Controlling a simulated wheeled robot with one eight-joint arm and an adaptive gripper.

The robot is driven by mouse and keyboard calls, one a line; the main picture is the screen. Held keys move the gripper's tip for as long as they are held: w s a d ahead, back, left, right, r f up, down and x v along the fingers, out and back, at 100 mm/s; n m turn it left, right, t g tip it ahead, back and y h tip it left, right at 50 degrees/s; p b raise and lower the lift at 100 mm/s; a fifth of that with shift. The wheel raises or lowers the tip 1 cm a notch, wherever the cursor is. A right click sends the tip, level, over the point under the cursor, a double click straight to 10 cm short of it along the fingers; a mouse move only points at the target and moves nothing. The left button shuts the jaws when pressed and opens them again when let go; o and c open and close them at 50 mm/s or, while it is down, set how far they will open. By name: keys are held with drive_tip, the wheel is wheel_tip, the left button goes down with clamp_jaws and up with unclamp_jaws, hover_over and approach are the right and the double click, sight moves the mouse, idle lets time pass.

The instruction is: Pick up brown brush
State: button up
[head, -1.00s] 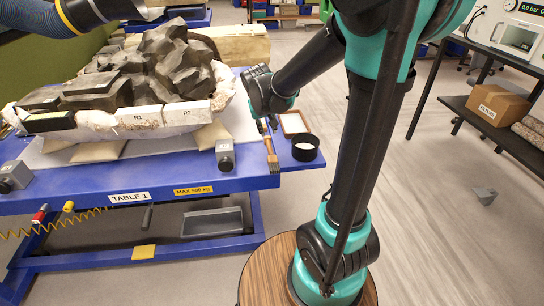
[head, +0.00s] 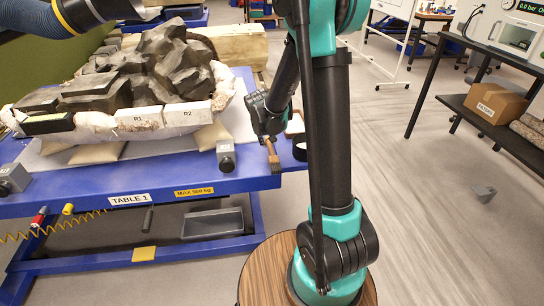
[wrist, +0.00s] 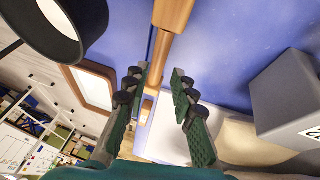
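The brown brush (head: 273,160) lies on the right end of the blue table, its wide end near the front edge. In the wrist view the brown brush (wrist: 165,40) runs from the top edge down between my fingers. My gripper (head: 270,137) is just above the far part of the brush, which it partly hides. In the wrist view my gripper (wrist: 158,75) is open, with one finger on each side of the handle and gaps between. I cannot tell how high the fingertips are above the table.
Right of the brush are a black round cup (wrist: 82,35) and a wood-framed tray (wrist: 88,72), both partly hidden by my arm in the head view. A grey block (head: 226,157) stands left of it. The fossil (head: 140,75) in its white jacket fills the table (head: 185,188) further left.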

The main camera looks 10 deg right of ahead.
sight(270, 148)
drive_tip(key=shift+x, duration=2.85)
drive_tip(key=shift+s, duration=0.1)
clamp_jaws()
